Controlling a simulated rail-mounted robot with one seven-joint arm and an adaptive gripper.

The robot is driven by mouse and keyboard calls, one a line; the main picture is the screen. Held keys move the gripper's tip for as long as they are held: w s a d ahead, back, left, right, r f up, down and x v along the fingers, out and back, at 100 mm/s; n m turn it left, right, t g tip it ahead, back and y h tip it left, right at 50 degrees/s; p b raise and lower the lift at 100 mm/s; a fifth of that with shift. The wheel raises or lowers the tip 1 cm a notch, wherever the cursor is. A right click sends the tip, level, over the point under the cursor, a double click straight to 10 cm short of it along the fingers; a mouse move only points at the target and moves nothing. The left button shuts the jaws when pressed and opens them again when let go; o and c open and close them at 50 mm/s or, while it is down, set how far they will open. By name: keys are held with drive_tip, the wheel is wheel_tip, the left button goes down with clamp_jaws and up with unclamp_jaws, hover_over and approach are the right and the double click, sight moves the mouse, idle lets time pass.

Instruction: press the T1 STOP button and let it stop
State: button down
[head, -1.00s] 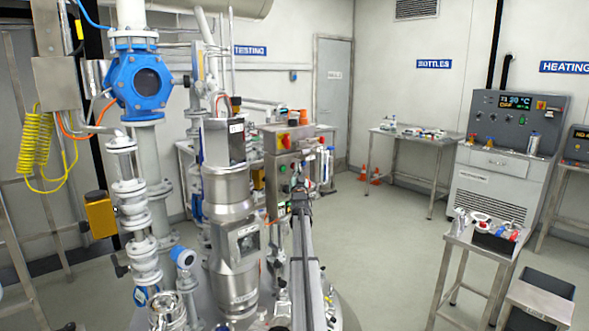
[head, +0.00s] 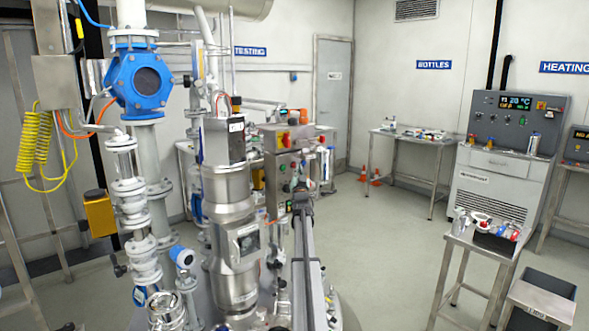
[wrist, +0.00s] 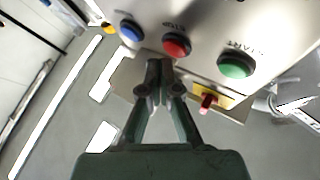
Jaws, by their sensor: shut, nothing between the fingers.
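A steel control box (head: 287,166) stands in the middle of the head view, behind the end of my arm. In the wrist view its face (wrist: 215,25) carries a red button (wrist: 176,45) with a STOP label, seen upside down. A green START button (wrist: 236,65) is to its right and a blue button (wrist: 131,31) to its left. My gripper (wrist: 160,68) is shut and empty. Its fingertips are just below and left of the red button in the picture; I cannot tell whether they touch it. No T1 mark is readable on the box.
A yellow plate with a red knob (wrist: 207,103) sits near the fingers. Steel vessel (head: 235,235) and pipework with a blue valve body (head: 140,78) crowd the left. A small table (head: 480,235) and heating unit (head: 500,170) stand right; floor between is clear.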

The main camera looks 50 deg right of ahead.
drive_tip(key=shift+s, duration=0.2)
drive_tip(key=s, duration=0.1)
drive_tip(key=s+b, duration=0.1)
drive_tip(key=s, duration=0.1)
drive_tip(key=s+a, duration=0.1)
drive_tip(key=s, duration=0.1)
idle(0.6)
drive_tip(key=shift+w, duration=0.1)
idle(0.4)
